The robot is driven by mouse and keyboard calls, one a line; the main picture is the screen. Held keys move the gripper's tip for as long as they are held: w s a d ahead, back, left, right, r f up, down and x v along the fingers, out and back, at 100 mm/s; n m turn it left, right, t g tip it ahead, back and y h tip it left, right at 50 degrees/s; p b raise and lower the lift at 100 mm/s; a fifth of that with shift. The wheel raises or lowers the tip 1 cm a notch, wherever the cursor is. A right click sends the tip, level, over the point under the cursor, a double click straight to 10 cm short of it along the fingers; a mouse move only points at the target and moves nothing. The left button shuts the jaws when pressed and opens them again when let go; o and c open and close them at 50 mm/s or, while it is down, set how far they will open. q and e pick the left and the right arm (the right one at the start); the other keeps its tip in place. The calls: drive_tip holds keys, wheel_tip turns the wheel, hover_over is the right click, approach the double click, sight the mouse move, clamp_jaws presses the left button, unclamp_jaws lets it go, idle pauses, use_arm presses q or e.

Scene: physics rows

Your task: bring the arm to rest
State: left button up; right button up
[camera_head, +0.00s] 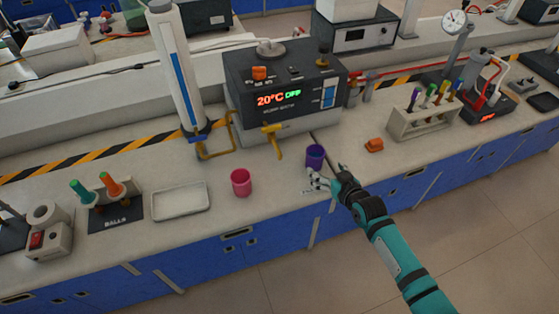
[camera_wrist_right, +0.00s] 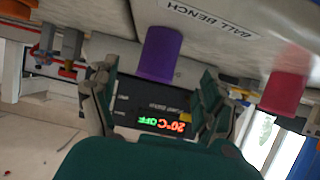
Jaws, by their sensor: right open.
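My right arm (camera_head: 390,245) reaches in from the lower right of the head view, over the front of the bench. Its gripper (camera_head: 318,181) is just in front of a purple cup (camera_head: 315,154). In the right wrist view, the gripper (camera_wrist_right: 158,88) has its two fingers spread wide with nothing between the tips. The purple cup (camera_wrist_right: 160,50) shows there beyond the fingers, apart from them as far as I can tell. The cup stands upright on the bench in the head view. My left gripper is in neither view.
A pink cup (camera_head: 241,182) and a white tray (camera_head: 180,202) stand left of the purple cup. A water bath (camera_head: 285,90) reading 20°C OFF is behind, with a yellow tap (camera_head: 273,137). An orange item (camera_head: 374,145) and a tube rack (camera_head: 425,120) are to the right.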

drive_tip(key=s+a+f+g+h, duration=0.15)
drive_tip(key=s+g, duration=0.35)
drive_tip(key=s, duration=1.1)
drive_tip(key=s+d+r+m+g+h, duration=0.1)
drive_tip(key=s+d+r+g, duration=0.15)
drive_tip(key=s, duration=0.65)
drive_tip(key=s+d+r+m+g+h, duration=0.1)
drive_tip(key=s+d+r+g, duration=0.15)
drive_tip(key=s, duration=0.75)
wheel_tip(320, 180, down, 29)
drive_tip(key=s+b, duration=0.1)
drive_tip(key=s, duration=0.1)
drive_tip(key=s+d+f+g+b, duration=0.1)
drive_tip(key=s+d+f, duration=0.2)
drive_tip(key=s+f, duration=1.2)
drive_tip(key=shift+s+d+n+g, duration=0.15)
drive_tip(key=shift+d+n+g, duration=0.15)
drive_tip(key=shift+d+n, duration=0.1)
drive_tip(key=shift+h, duration=0.25)
